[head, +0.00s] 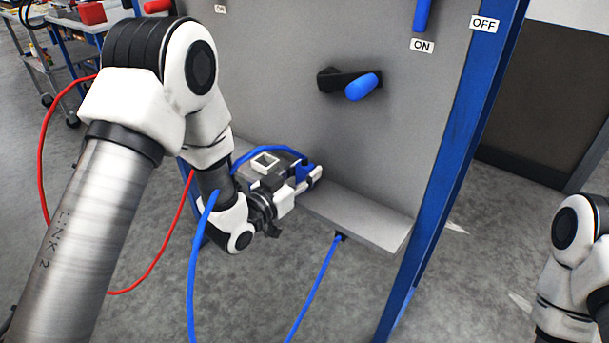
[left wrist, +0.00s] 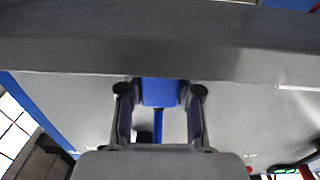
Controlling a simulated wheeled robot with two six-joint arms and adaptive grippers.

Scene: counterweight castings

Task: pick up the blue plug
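The blue plug (head: 303,172) is at the shelf on the grey panel, with a blue cable arching back from it. It also shows in the left wrist view (left wrist: 160,92), between my two fingertips, with the cable running back between the fingers. My left gripper (head: 300,185) has its fingers on both sides of the plug, and the pads appear to touch it. My left gripper also shows in the left wrist view (left wrist: 160,95). I cannot tell whether the plug rests on the shelf. Part of my right arm shows at the right edge; its gripper is out of frame.
The grey shelf (head: 372,218) juts from the upright panel (head: 300,60). A black lever with a blue knob (head: 362,86) sticks out above. A blue post (head: 450,150) stands at right. Another blue cable (head: 316,290) hangs below the shelf. A red cable (head: 162,255) hangs behind my left arm.

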